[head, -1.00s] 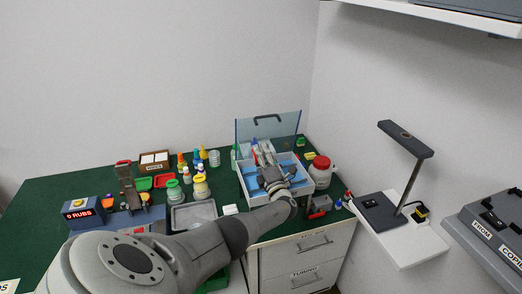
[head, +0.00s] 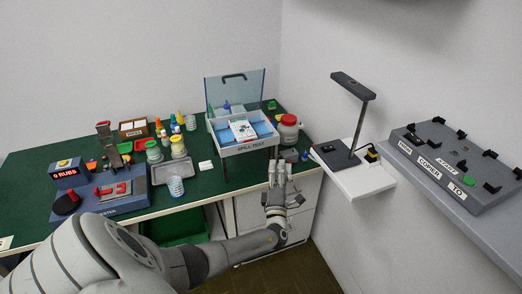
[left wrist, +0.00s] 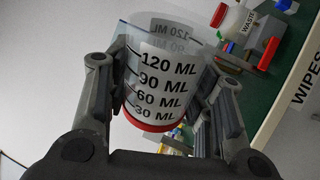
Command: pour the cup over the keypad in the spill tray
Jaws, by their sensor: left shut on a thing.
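The spill tray (head: 249,148) is a white box with a raised clear panel behind it, standing at the right end of the green table in the head view. The keypad (head: 243,129) lies in it as a pale, flat block. My left gripper (head: 278,172) is in front of and below the tray's front wall, outside the tray. In the left wrist view, my left gripper (left wrist: 165,105) is shut around a clear measuring cup (left wrist: 160,85) with black ML marks and a red base. I cannot make out liquid in the cup. My right gripper is not in view.
A red-lidded jar (head: 288,130) stands right of the tray. A clear ribbed container (head: 176,187) stands near the table's front edge, with bottles (head: 178,146) behind. A rub tester (head: 112,193) is at left. A lamp (head: 340,152) stands on a white shelf at right.

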